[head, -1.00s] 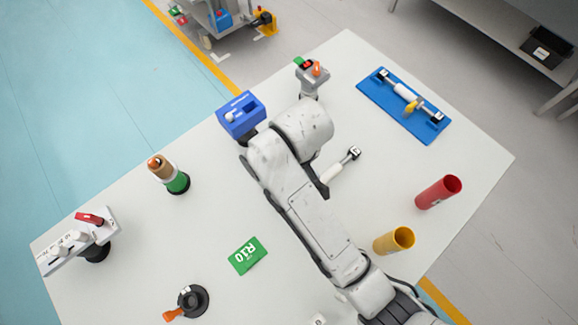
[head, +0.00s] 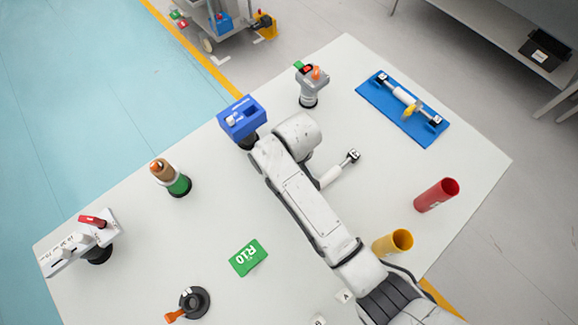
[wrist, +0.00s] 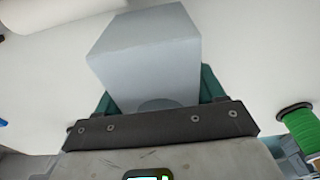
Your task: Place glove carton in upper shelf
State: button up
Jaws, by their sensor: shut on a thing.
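In the wrist view a plain pale grey-blue box (wrist: 148,55), which looks like the glove carton, sits between the teal fingers of my gripper (wrist: 158,88). The gripper is shut on it. The box's lower end is hidden by the dark gripper bar. In the head view my arm hides the gripper and box. A grey shelf unit (head: 480,22) stands at the upper right of the head view, partly cut off. I cannot tell whether it holds the upper shelf.
A white table (head: 225,215) bears a blue fixture (head: 241,117), grey button post (head: 308,88), red cup (head: 437,195), yellow cup (head: 393,243) and blue tray (head: 385,108). A black bin (head: 545,50) sits on the shelf unit. A green spool (wrist: 298,122) shows at right in the wrist view.

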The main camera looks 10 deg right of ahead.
jog(key=shift+f, duration=0.15)
jog(key=o, duration=1.3)
